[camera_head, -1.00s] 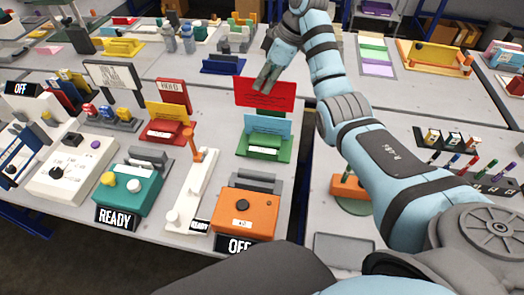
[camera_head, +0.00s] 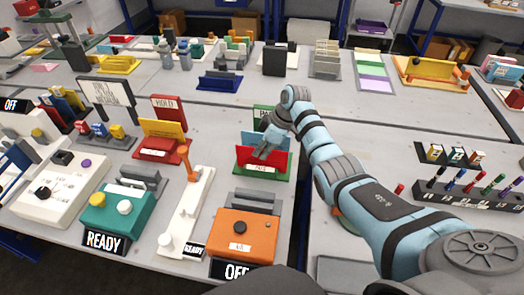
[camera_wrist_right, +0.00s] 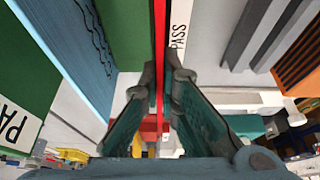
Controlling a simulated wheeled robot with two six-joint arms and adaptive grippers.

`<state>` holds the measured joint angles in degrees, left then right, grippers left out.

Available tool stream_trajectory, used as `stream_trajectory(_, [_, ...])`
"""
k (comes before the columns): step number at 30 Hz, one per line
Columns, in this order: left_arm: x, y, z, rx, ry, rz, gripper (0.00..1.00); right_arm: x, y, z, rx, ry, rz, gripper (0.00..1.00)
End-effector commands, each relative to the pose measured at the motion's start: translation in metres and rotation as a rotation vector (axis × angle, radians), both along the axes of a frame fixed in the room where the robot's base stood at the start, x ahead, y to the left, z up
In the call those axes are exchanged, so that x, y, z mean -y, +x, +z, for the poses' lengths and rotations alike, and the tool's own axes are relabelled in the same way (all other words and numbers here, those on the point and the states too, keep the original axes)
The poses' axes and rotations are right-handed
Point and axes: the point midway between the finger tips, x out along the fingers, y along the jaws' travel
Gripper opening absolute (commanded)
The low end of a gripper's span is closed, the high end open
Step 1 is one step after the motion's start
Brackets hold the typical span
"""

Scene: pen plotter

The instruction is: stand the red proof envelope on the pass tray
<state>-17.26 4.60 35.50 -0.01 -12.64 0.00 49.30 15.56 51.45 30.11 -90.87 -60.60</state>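The red proof envelope (camera_head: 246,156) stands upright at the green pass tray (camera_head: 270,171), in front of a blue envelope (camera_head: 264,139). My right gripper (camera_head: 264,151) is at its top edge. In the right wrist view the red envelope (camera_wrist_right: 159,40) shows edge-on as a thin line between the two fingertips, which are shut on it. The blue envelope (camera_wrist_right: 75,35) is to its left and the tray's white PASS label (camera_wrist_right: 180,28) to its right. Whether the envelope's lower edge touches the tray floor is hard to tell. My left gripper is not in view.
A red hold tray (camera_head: 157,150) with a yellow envelope (camera_head: 163,127) stands to the left. A green sign (camera_head: 262,114) stands behind the pass tray.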

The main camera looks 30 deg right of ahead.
Motion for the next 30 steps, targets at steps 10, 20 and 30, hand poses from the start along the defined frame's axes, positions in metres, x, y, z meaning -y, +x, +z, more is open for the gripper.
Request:
stream_trajectory(10, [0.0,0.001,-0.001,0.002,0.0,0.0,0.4,0.0,0.0,-0.002,-0.001,0.001,0.0,0.25])
stream_trajectory(20, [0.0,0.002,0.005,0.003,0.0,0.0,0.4,0.005,-0.002,0.014,0.003,-0.002,0.0,0.25])
stream_trajectory(30, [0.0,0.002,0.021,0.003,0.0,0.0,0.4,0.032,-0.022,0.096,0.002,-0.002,-0.001,0.25])
